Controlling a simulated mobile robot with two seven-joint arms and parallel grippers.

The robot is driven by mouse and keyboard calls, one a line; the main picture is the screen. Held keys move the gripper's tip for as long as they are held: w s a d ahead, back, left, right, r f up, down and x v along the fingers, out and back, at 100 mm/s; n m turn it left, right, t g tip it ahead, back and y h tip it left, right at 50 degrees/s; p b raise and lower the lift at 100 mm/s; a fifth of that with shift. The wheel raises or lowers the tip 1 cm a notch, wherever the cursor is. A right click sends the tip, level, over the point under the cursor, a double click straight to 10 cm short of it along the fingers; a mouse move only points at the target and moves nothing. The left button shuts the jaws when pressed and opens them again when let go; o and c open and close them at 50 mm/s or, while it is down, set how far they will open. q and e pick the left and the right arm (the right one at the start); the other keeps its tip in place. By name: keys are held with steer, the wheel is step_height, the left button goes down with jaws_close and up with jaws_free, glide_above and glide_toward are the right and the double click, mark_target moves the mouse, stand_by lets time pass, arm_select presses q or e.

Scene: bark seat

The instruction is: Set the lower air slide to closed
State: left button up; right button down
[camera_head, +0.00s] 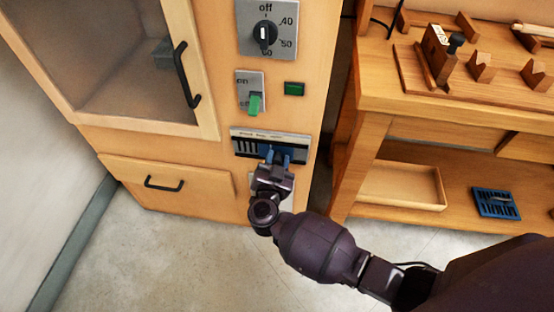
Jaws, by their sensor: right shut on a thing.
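The air slide (241,146) is a grey plate with dark slots, low on the front of the wooden cabinet (205,150). Small lettering runs along its top edge, too small to read for sure. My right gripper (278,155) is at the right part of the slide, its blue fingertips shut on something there. The gripper hides the gripped part and some of the slots, so I cannot tell the slide's exact position. My left gripper is not in view.
Above the slide are a dial (265,34) marked off, 40, 50, 60, a green switch (255,104) and a green lamp (293,88). A glass door handle (185,75) and drawer handle (164,184) stick out at left. A wooden workbench (440,103) stands close at right.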

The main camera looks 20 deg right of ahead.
mark_target(253, 147)
steer(key=shift+w+a, duration=0.2)
steer(key=shift+a, duration=0.05)
steer(key=w+a, duration=0.2)
steer(key=a, duration=0.1)
steer(key=w+a, duration=0.1)
steer(key=a, duration=0.1)
steer(key=shift+w+a, duration=0.1)
steer(key=shift+w, duration=0.1)
steer(key=shift+a, duration=0.1)
steer(key=c, duration=0.8)
jaws_free()
steer(key=shift+w+a, duration=0.1)
